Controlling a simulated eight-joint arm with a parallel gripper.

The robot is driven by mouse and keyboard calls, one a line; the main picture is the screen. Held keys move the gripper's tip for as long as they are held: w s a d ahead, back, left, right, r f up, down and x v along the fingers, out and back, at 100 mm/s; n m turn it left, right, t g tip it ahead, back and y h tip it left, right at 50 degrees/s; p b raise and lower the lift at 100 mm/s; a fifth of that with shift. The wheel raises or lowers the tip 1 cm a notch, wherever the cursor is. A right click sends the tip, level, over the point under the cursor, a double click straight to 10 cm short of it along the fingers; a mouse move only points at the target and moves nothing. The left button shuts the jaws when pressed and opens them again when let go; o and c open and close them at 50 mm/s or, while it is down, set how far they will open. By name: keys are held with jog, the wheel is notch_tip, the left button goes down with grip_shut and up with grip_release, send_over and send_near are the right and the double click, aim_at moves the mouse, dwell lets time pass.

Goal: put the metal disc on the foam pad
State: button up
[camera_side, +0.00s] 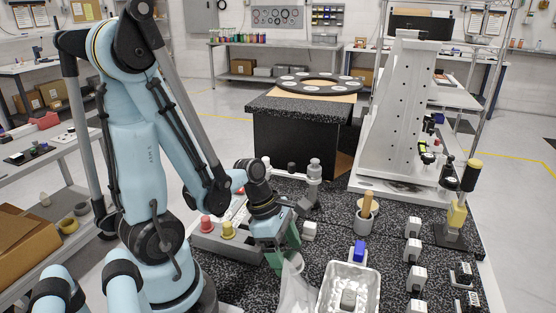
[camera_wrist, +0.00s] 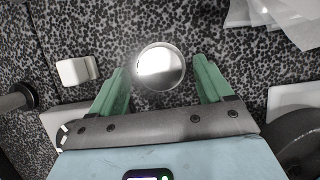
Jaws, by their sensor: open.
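The metal disc (camera_wrist: 160,66) is round and shiny, with a bright reflection on its face. In the wrist view it lies on the black-and-white speckled surface. My gripper (camera_wrist: 160,64) has green fingers, spread apart on either side of the disc, with visible gaps on both sides. In the side view my gripper (camera_side: 284,256) points down low over the speckled mat, and I cannot make out the disc there. I cannot clearly identify the foam pad in either view. Pale flat pieces show partly behind the gripper body in the wrist view.
A white block (camera_wrist: 76,70) lies left of the disc, and clear plastic bags (camera_wrist: 285,18) lie at upper right. In the side view a metal tray (camera_side: 323,296) stands right of my gripper, with a blue block (camera_side: 360,251) behind it. Several white blocks stand farther right.

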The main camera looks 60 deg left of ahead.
jog(key=shift+r, duration=0.15)
jog(key=shift+v, duration=5.6)
notch_tip(320, 180, up, 2)
jog(key=m+t+y, duration=0.3)
jog(key=m+t, duration=0.1)
jog(key=m, duration=2.3)
send_over(286, 251)
jog(key=w+d, duration=0.4)
jog(key=shift+w+r, duration=0.1)
jog(key=shift+r, duration=0.05)
